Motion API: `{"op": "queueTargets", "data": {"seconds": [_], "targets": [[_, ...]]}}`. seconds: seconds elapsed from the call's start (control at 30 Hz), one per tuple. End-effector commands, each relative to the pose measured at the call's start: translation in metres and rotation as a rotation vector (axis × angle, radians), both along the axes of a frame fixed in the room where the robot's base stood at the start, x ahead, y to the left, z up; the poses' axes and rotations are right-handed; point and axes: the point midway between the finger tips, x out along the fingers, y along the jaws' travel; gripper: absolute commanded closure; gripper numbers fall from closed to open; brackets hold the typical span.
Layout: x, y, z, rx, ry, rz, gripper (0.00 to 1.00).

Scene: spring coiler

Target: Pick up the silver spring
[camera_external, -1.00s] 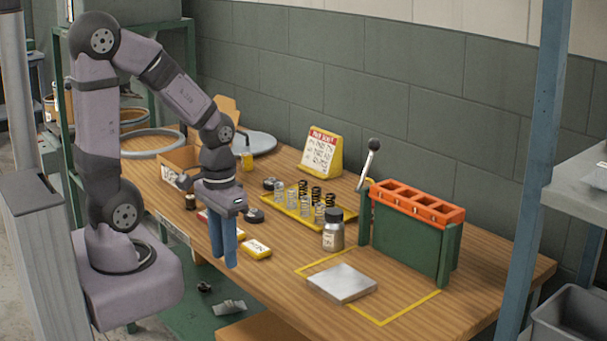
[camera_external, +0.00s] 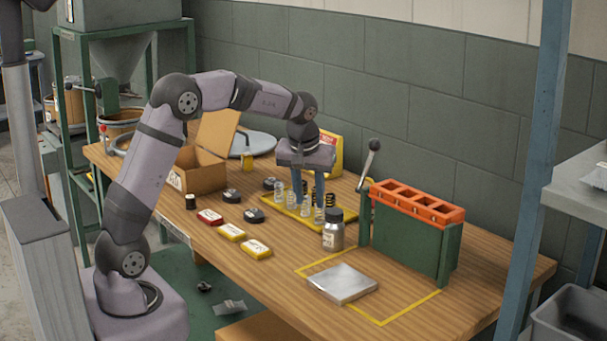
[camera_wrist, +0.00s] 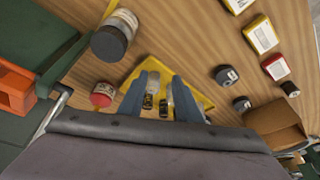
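A yellow tray (camera_external: 270,202) holds several upright springs, a row of silver springs (camera_external: 280,192) in front and black springs (camera_external: 330,200) behind. My gripper (camera_external: 308,205) is over the tray, fingers pointing down among the springs. In the wrist view its two blue fingers (camera_wrist: 158,102) are spread apart, with springs (camera_wrist: 151,92) showing between them. I cannot tell whether a finger touches a spring. The fingers and gripper body hide part of the tray and some springs.
A grey-lidded jar (camera_external: 333,232) stands close to the tray's front right. A green stand with orange top (camera_external: 415,203) and a lever (camera_external: 369,160) are farther right. A cardboard box (camera_external: 203,172) and small boxes lie left. A metal plate (camera_external: 342,282) sits front right.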

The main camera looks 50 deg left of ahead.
Motion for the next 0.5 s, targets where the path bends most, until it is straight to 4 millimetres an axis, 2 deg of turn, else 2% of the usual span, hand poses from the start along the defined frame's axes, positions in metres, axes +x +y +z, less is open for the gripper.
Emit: {"op": "queueTargets", "data": {"seconds": [0.1, 0.2, 0.5], "targets": [[0.021, 0.008, -0.002, 0.007, -0.036, 0.055, 0.69], [0.029, 0.012, 0.000, 0.011, -0.053, 0.081, 0.69], [0.035, 0.015, -0.003, 0.012, -0.059, 0.093, 0.69]]}}
